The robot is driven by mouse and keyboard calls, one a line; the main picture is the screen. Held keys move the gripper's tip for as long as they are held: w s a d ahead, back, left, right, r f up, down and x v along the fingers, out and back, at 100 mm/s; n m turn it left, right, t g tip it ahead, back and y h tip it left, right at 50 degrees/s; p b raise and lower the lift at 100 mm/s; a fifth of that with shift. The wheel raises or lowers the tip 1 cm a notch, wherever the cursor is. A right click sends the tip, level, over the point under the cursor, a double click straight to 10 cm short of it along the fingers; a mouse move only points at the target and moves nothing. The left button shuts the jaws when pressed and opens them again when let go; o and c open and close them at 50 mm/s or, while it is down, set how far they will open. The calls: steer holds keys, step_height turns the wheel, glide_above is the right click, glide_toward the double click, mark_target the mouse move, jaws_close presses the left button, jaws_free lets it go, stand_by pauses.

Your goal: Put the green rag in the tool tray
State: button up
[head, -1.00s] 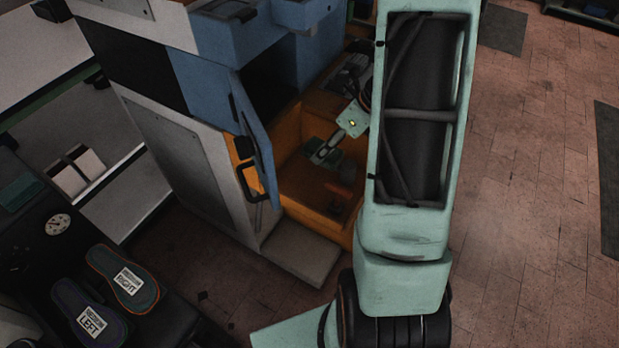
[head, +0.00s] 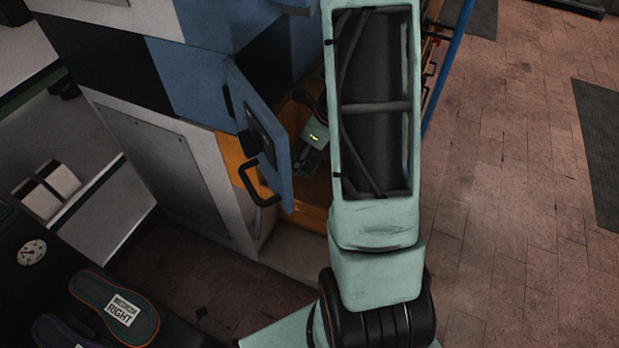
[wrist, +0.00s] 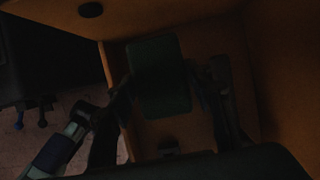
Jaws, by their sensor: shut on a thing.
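In the wrist view, a dark green block-like thing (wrist: 160,75), which looks like the green rag folded up, sits between the two fingers of my gripper (wrist: 168,92). The fingers are closed on its sides. My gripper and the rag are over or inside an orange-brown compartment (wrist: 208,38); the picture is too dark to tell whether the rag touches its floor. In the head view my arm and the open blue door hide the fingertips and the rag. I cannot make out the tool tray with certainty in either view.
A blue door (head: 262,135) with a black handle stands open close left of my wrist. The blue and white machine (head: 165,150) is beside it. Insoles (head: 115,308) lie on a dark surface at lower left.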

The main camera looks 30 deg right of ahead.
mark_target(310, 161)
steer(key=shift+f+b, duration=0.9)
steer(key=shift+f, duration=2.4)
steer(key=shift+f, duration=0.1)
steer(key=o, duration=1.1)
steer(key=p+v, duration=0.3)
steer(key=v, duration=0.9)
